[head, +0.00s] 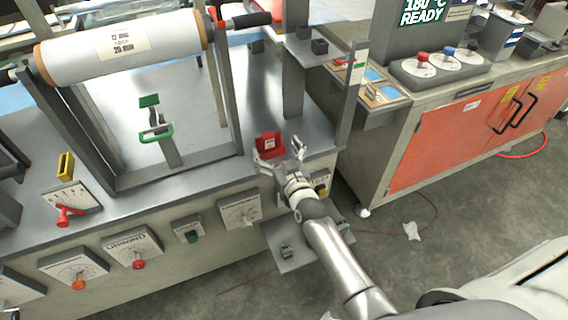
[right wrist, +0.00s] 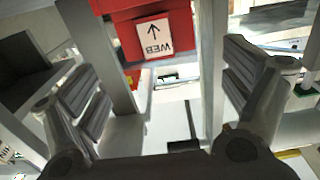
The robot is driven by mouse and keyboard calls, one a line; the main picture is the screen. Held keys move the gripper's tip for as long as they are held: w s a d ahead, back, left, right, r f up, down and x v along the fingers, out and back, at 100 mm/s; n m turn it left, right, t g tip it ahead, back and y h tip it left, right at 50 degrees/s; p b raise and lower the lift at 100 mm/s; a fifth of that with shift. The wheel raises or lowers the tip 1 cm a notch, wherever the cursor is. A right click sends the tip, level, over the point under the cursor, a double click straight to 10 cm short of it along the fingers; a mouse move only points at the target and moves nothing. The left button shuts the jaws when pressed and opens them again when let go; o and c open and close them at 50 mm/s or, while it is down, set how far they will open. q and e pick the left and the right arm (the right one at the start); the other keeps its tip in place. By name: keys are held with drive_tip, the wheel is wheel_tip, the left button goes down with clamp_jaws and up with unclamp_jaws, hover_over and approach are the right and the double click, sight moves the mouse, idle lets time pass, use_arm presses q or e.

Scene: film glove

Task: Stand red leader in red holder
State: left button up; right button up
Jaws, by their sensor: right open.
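A red block (head: 268,145) with a white label stands on the grey machine top, near its front right edge. In the right wrist view the red block (right wrist: 150,28) is at the top centre, its label showing "WEB" and an arrow. I cannot tell whether it is the red leader, the red holder or both together. My right gripper (head: 282,153) is open beside the red block, on its near right side. In the right wrist view its fingers (right wrist: 165,92) are wide apart with nothing held between them, and the block is beyond them. My left gripper is not in view.
A white film roll (head: 125,48) spans the frame at the upper left. A green clip stand (head: 157,135) is left of the red block. A grey post (head: 351,95) rises to the right. An orange-doored cabinet (head: 450,145) stands across a narrow gap.

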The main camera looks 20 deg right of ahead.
drive_tip(key=s, duration=0.7)
drive_tip(key=shift+s, duration=0.2)
drive_tip(key=shift+d, duration=0.1)
drive_tip(key=s+a+f+n+g+p, duration=0.1)
drive_tip(key=s+f+g, duration=0.45)
drive_tip(key=f, duration=0.85)
drive_tip(key=s+a+f+g, duration=0.1)
drive_tip(key=s+f+g, duration=0.1)
drive_tip(key=s+f, duration=0.9)
drive_tip(key=s+d+f+g, duration=0.1)
drive_tip(key=s+f+g, duration=0.2)
drive_tip(key=s+f, duration=0.3)
drive_tip(key=s+d+f+g+p, duration=0.1)
drive_tip(key=s+f, duration=0.6)
drive_tip(key=s, duration=0.7)
drive_tip(key=s+d+f+n+g, duration=0.1)
drive_tip(key=s+d+f+g, duration=0.2)
drive_tip(key=s, duration=0.7)
wheel_tip(320, 180, down, 4)
drive_tip(key=shift+s+d+f+g, duration=0.15)
drive_tip(key=shift+s+g, duration=0.15)
drive_tip(key=shift+g, duration=0.95)
